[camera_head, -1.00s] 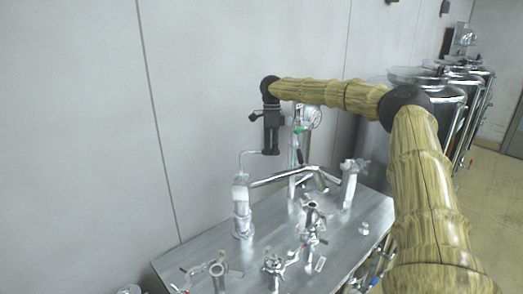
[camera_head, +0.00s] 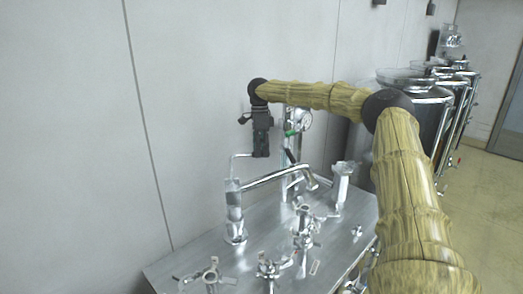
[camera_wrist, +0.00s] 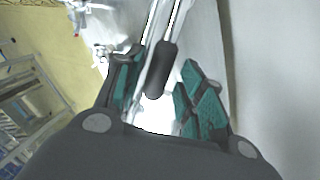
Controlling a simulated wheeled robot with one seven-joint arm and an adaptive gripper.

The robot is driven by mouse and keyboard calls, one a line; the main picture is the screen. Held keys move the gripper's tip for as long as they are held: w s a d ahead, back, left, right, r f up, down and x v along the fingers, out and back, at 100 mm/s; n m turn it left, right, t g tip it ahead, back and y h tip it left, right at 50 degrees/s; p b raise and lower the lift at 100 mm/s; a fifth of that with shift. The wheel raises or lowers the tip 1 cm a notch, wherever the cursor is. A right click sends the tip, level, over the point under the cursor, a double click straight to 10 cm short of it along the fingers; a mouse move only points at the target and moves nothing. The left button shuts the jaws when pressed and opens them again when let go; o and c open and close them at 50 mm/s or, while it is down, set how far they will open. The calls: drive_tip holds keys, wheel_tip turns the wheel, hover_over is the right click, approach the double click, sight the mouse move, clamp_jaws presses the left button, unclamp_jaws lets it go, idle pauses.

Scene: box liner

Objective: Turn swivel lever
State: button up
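The swivel lever is a thin bent metal rod (camera_head: 232,166) rising from the top of an upright metal fitting (camera_head: 235,210) on the steel table. It bends right towards my gripper (camera_head: 260,150), which points down. In the wrist view a dark cylindrical grip (camera_wrist: 161,70) on a shiny rod lies between the two fingers of my gripper (camera_wrist: 162,88). It looks like the lever's end. The teal-padded fingers are spread, with visible gaps beside the grip. Exact contact is hidden in the head view by my dark gripper body.
A shiny pipe (camera_head: 275,174) runs right from the fitting, below my gripper. Several valves, a gauge (camera_head: 305,119) and a white-topped post (camera_head: 343,180) stand around the steel table (camera_head: 190,262). A pale wall (camera_head: 60,150) is close on the left; metal tanks (camera_head: 425,120) stand behind right.

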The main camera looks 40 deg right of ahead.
wheel_tip(320, 180, up, 12)
drive_tip(key=w+d, duration=0.1)
drive_tip(key=w, duration=0.1)
drive_tip(key=shift+f, duration=0.2)
idle(0.5)
drive_tip(key=shift+w+d, duration=0.1)
drive_tip(key=shift+d, duration=0.05)
